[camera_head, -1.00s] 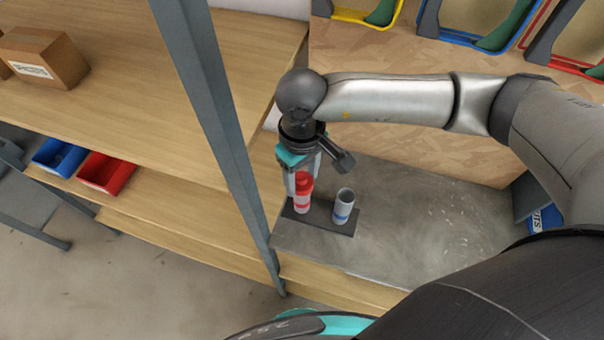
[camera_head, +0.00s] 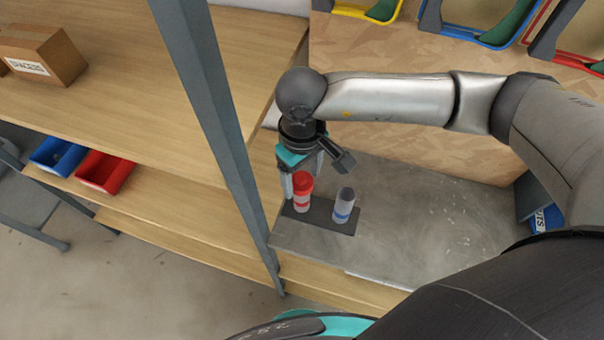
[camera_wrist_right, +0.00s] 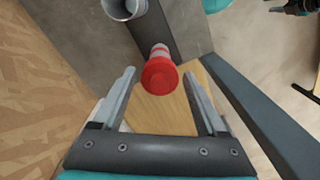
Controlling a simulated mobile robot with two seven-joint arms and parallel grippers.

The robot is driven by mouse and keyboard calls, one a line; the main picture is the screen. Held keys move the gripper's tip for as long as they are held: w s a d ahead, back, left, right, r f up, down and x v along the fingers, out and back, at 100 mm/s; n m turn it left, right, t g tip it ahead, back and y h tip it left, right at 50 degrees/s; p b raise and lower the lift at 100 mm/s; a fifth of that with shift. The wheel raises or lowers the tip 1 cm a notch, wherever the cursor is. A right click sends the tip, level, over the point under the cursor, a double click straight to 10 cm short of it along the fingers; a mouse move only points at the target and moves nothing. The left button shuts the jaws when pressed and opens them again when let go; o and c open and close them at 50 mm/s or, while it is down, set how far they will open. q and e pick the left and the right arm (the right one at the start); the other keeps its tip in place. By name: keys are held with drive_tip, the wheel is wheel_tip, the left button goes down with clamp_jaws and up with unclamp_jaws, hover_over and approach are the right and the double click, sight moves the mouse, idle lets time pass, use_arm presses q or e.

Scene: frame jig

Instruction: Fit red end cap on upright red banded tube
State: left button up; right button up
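The red end cap (camera_head: 303,181) sits on top of the upright red banded tube (camera_head: 302,204), which stands at the left end of a dark base plate (camera_head: 322,211). In the right wrist view the cap (camera_wrist_right: 160,76) is seen from above, with a short part of the tube behind it. My right gripper (camera_wrist_right: 160,74) is open, with a finger on each side of the cap and a visible gap to both. In the head view the right gripper (camera_head: 297,176) is at the cap. A dark piece at the wrist view's top right edge may be my left gripper (camera_wrist_right: 293,8).
A grey tube with a blue band (camera_head: 343,205) stands open-topped on the plate to the right. A grey post (camera_head: 215,110) rises just left of the work. The metal tabletop (camera_head: 430,220) is clear to the right. Blue and red bins (camera_head: 105,172) lie far left.

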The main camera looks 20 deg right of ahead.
drive_tip(key=shift+o, duration=1.2)
wheel_tip(320, 180, up, 15)
drive_tip(key=b, duration=0.1)
drive_tip(key=shift+r+b, duration=0.15)
drive_tip(key=shift+b, duration=0.2)
drive_tip(key=shift+s, duration=0.1)
